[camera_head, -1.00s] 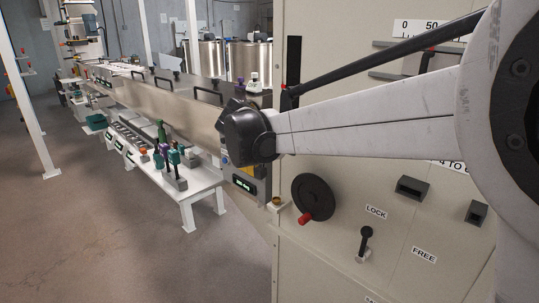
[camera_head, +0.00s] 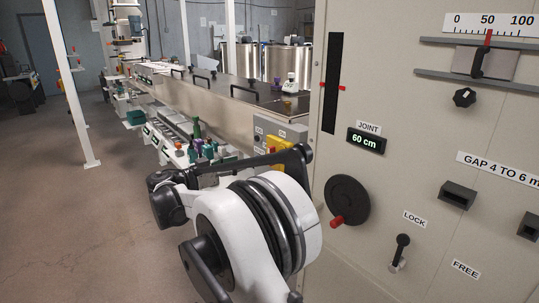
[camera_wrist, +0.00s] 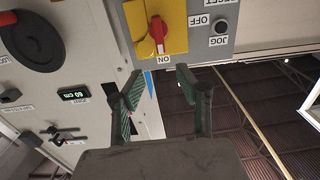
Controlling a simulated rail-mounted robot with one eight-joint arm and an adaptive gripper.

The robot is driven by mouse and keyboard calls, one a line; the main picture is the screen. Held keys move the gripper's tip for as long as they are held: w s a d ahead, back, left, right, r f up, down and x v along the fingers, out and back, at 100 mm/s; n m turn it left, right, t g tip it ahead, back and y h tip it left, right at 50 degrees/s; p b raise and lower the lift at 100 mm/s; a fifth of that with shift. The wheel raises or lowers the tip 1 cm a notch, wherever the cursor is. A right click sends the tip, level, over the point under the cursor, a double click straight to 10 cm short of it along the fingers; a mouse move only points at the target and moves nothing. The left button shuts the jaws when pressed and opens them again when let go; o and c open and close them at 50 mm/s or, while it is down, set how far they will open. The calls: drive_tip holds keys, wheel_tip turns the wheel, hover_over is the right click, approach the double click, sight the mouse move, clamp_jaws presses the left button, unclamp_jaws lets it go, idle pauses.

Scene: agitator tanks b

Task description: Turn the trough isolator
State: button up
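In the wrist view, a red rotary handle (camera_wrist: 157,34) sits on a yellow plate (camera_wrist: 175,40) on a grey box, most likely the trough isolator. Its red end points at the label ON; OFF is off to the side. My gripper (camera_wrist: 160,74) is open and empty, its two green-padded fingers spread below the handle in the picture and apart from it. In the head view, part of the yellow plate (camera_head: 279,145) shows on the grey box (camera_head: 290,132) at the trough's end. My arm hides the gripper and the handle there.
A round black push button (camera_wrist: 220,41) labelled JOG is beside the isolator. The beige cabinet at right carries a black handwheel (camera_head: 346,201), a LOCK/FREE lever (camera_head: 401,250) and a 60 cm display (camera_head: 366,142). The floor at left is open.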

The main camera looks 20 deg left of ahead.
sight(269, 152)
drive_tip(key=b+x, duration=0.2)
drive_tip(key=x, duration=1.1)
drive_tip(key=shift+w+d, duration=0.15)
drive_tip(key=shift+w, duration=0.15)
clamp_jaws()
